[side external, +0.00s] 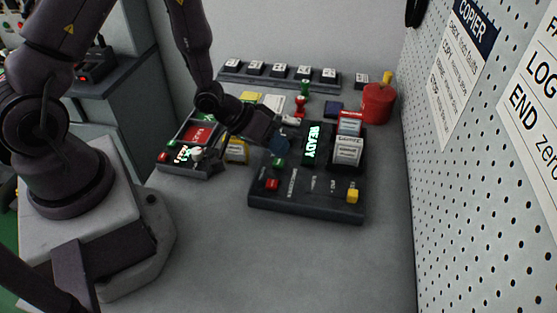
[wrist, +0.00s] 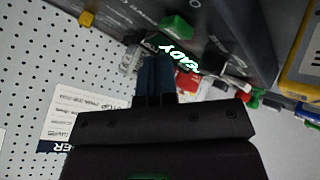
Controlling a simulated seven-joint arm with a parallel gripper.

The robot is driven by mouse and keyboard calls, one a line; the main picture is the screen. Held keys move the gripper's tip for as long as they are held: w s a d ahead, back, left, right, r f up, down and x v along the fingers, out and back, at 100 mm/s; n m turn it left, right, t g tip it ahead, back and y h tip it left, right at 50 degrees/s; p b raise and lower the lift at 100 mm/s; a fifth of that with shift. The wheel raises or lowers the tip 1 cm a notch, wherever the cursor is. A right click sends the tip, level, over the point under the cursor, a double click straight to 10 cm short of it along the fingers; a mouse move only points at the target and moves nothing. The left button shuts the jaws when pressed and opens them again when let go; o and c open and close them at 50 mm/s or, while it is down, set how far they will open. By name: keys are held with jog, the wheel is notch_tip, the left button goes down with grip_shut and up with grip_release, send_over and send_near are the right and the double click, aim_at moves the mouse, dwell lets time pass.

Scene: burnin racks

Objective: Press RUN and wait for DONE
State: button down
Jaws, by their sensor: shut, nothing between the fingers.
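A dark console (side external: 312,205) stands mid-table, with a display (side external: 313,144) lit green and reading READY. A green button (side external: 279,162) and a red button (side external: 271,184) are on its left side, a yellow button (side external: 352,195) at its front right. White-labelled cartridges (side external: 347,150) stand in its back right. I cannot read which button is RUN. My gripper (side external: 282,148) is shut and empty, just behind the green button in the side view. In the wrist view its blue fingertips (wrist: 153,58) appear apart from the green button (wrist: 178,27), beside the READY display (wrist: 178,57).
A second dark device (side external: 185,160) with green digits and a red panel stands left of the console. A row of labelled blocks (side external: 278,73) lies at the back, a red pot (side external: 377,103) at back right. A pegboard wall (side external: 440,190) bounds the right. The front table is clear.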

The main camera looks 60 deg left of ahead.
aim_at(277, 160)
jog(key=shift+f, duration=0.15)
jog(key=shift+f, duration=0.25)
jog(key=shift+f, duration=0.45)
dwell(0.8)
jog(key=shift+r, duration=0.9)
jog(key=shift+r, duration=2.5)
